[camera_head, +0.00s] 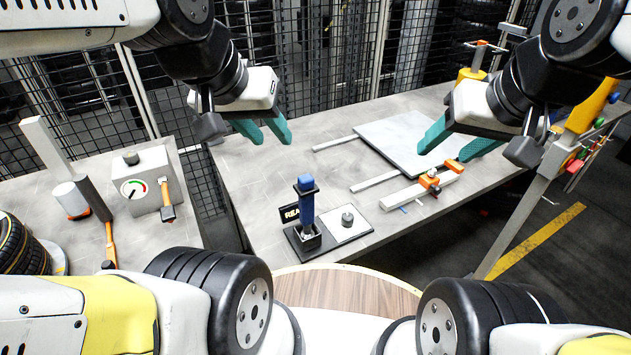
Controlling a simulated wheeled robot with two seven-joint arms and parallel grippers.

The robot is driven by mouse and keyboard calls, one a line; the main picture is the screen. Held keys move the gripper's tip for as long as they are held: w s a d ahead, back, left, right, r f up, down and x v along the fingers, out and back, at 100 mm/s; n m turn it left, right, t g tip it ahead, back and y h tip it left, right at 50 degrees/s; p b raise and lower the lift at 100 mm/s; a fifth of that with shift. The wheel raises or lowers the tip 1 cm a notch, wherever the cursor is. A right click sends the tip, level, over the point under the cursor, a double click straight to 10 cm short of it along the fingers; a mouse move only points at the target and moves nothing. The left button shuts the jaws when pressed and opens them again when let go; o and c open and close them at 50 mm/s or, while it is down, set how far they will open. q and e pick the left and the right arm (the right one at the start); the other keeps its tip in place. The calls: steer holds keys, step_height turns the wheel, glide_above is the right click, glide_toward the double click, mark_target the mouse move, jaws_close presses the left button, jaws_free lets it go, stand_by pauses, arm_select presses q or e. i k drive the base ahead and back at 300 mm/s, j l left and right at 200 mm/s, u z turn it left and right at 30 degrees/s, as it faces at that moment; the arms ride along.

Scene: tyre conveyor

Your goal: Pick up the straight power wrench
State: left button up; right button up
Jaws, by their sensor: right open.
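A straight tool with a blue body (307,203), which looks like the straight power wrench, stands upright in a black holder (297,245) near the front of the grey table. My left gripper (272,138) has teal fingers spread apart with nothing between them. It is above the table, further back and a little left of the blue tool, and clear of it. My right gripper (443,155) is open and empty above the table's right part, well to the right of the tool. The tool's lower end is hidden in the holder.
A flat grey plate (400,143) and an orange-and-silver clamp-like device (430,185) lie right of the tool. A left table holds a gauge box (145,180) and a black-and-orange tool (97,205). A mesh fence (300,60) stands behind. A round wooden top (345,287) is in front.

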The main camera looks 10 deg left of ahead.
mark_target(306, 188)
steer(key=u, duration=1.05)
steer(key=l+u, duration=0.15)
steer(key=u, duration=0.3)
steer(key=k+l+u, duration=0.1)
steer(key=u, duration=0.35)
steer(key=k+l+u, duration=0.1)
steer(key=u, duration=0.75)
steer(key=k+l, duration=0.2)
steer(key=k, duration=0.35)
steer(key=k+l, duration=0.2)
steer(key=k, duration=0.4)
steer(key=u, duration=0.05)
